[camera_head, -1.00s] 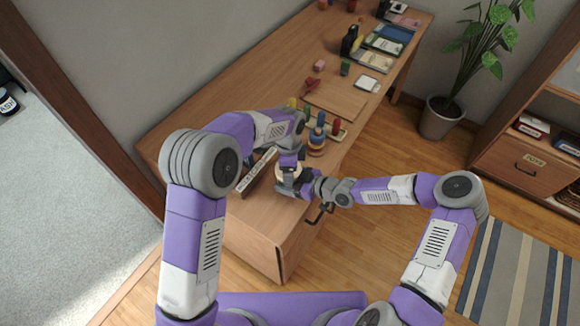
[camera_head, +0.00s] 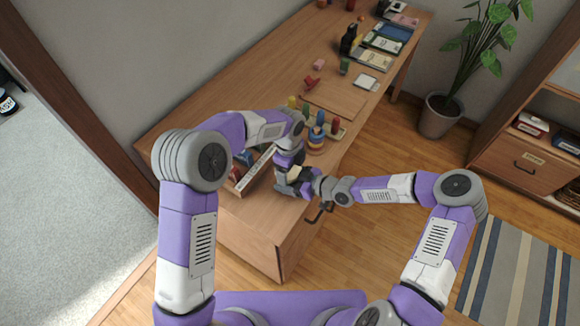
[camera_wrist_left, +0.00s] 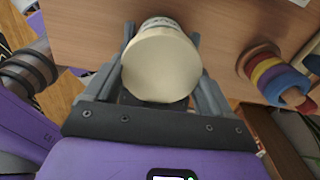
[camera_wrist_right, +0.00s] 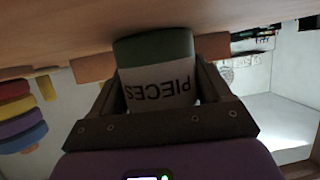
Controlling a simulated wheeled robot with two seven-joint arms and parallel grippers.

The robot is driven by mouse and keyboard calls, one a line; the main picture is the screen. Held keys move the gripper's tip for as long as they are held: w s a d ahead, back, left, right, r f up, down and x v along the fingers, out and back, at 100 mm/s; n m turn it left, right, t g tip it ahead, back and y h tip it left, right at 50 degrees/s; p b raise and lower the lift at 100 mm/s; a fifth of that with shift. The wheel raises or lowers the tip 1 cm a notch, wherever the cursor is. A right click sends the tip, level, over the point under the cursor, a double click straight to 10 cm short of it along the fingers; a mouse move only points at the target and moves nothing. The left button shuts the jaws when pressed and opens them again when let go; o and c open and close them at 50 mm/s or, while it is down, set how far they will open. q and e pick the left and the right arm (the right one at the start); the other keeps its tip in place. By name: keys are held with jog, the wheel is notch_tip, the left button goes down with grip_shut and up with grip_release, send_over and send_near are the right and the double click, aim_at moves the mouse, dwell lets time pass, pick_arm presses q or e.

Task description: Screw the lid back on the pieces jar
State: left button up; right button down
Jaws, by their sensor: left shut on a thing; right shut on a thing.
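The pieces jar (camera_wrist_right: 160,85) is a cylinder with a green band and a white label reading "PIECES", upside down in the right wrist view. My right gripper (camera_wrist_right: 160,95) is shut on its side, close to the desk top. The lid (camera_wrist_left: 161,66) is a round cream disc in the left wrist view. My left gripper (camera_wrist_left: 161,75) is shut on it from above, fingers on both sides. Part of the jar's label shows just beyond the lid, so the lid is at the jar's mouth. Whether its thread is seated is hidden. In the head view my grippers mostly cover both.
An open box (camera_head: 254,170) lies to the left. The desk's front edge is near. A wooden board (camera_head: 336,98) and books (camera_head: 384,48) lie farther back.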

pick_arm(q)
jog(key=shift+s+d+f+m, duration=0.15)
jog(key=shift+s+d+m, duration=0.25)
jog(key=shift+m, duration=0.5)
jog(key=o, duration=1.4)
jog(key=shift+a, duration=0.15)
jog(key=shift+w+a, duration=0.1)
jog(key=shift+w, duration=0.05)
jog(key=shift+w+r, duration=0.1)
jog(key=shift+r, duration=2.35)
